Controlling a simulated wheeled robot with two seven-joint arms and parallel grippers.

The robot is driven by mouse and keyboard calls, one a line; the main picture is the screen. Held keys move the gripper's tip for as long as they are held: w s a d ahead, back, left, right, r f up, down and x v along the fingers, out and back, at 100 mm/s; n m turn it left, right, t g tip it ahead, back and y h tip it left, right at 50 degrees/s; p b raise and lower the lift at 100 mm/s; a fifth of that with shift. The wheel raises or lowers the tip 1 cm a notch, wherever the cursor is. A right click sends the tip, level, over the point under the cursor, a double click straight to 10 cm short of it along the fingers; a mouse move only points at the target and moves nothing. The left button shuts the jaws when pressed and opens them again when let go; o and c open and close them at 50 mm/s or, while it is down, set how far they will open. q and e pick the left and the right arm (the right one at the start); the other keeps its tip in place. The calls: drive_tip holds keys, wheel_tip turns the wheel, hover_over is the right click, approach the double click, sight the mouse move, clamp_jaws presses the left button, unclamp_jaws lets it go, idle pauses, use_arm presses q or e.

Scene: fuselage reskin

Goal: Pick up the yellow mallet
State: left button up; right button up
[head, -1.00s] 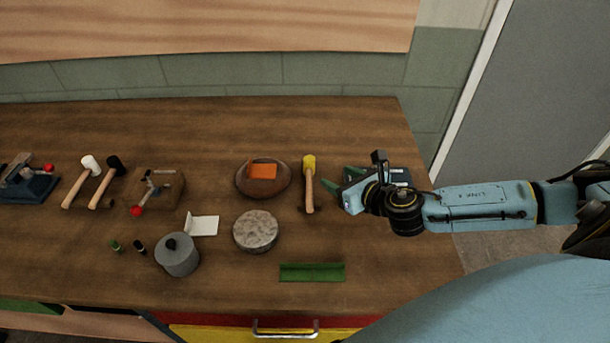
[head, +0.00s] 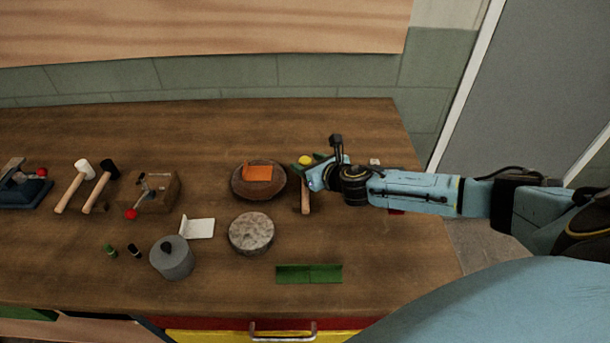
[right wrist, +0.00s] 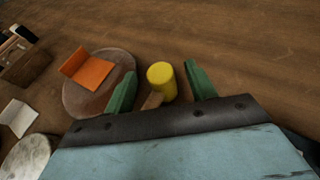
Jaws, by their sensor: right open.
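The yellow mallet (head: 305,160) lies on the wooden bench, partly hidden under my right gripper in the head view. Its yellow head and part of its wooden handle show. In the right wrist view the yellow head (right wrist: 161,80) lies between the green fingertips of my right gripper (right wrist: 160,84). The right gripper (head: 307,172) is open, over the mallet's upper handle. The fingers appear apart from the mallet, with a gap on each side of it. Most of the handle is hidden by the gripper body. My left gripper is not in view.
Left of the mallet is a round brown pad (head: 244,190) with an orange angled piece (head: 257,172). A grey stone disc (head: 251,233) and a green channel (head: 309,273) lie nearer the front. White and black mallets lie far left. The bench behind is clear.

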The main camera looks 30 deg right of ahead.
drive_tip(key=shift+w, duration=0.25)
drive_tip(key=shift+c, duration=0.5)
drive_tip(key=c, duration=1.1)
